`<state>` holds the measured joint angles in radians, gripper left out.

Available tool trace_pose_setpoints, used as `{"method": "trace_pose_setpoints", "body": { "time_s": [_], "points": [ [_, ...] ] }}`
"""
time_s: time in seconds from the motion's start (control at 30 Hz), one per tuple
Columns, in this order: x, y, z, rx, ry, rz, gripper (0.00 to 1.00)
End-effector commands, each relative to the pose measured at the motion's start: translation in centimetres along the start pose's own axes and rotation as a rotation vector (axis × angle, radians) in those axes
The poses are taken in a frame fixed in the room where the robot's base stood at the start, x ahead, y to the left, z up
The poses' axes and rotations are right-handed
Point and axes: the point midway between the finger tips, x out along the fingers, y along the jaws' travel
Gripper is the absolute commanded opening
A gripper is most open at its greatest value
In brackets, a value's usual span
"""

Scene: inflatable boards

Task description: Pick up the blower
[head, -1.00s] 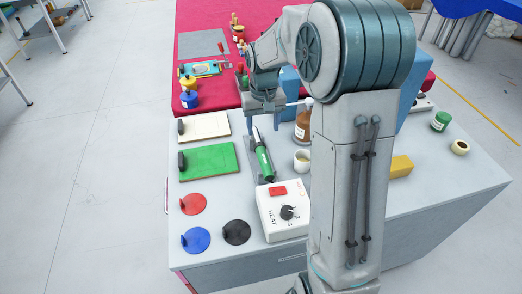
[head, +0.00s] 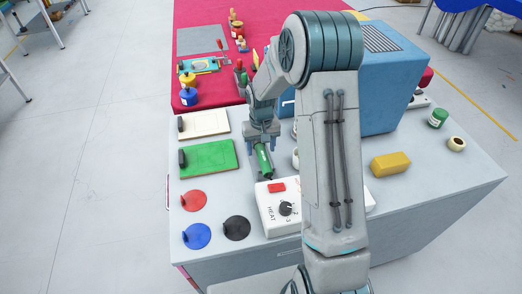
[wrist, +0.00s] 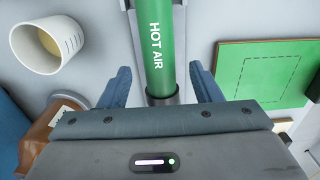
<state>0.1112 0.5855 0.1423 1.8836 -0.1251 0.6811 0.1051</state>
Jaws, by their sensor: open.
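The blower is a green tube marked HOT AIR (wrist: 160,45) with a dark collar, lying on a narrow grey rest. In the head view the green blower (head: 264,160) lies behind the white HEAT box, its far end hidden by my gripper. My gripper (head: 262,136) is over the blower's far part. In the wrist view my gripper's blue fingers (wrist: 162,88) stand open on either side of the tube near the collar. A gap shows between each finger and the tube.
The white HEAT box (head: 283,209) stands in front. A cream cup (wrist: 47,45) and a brown bottle (wrist: 45,130) are beside the blower. A green board (head: 208,158) lies left. A large blue box (head: 375,90) stands behind my arm, with a yellow block (head: 391,163) in front.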

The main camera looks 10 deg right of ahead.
Motion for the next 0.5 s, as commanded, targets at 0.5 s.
{"method": "trace_pose_setpoints", "body": {
  "time_s": [0.5],
  "points": [
    [2.4, 0.0, -0.1, 0.0, 0.0, 0.0, 0.5]
  ]
}}
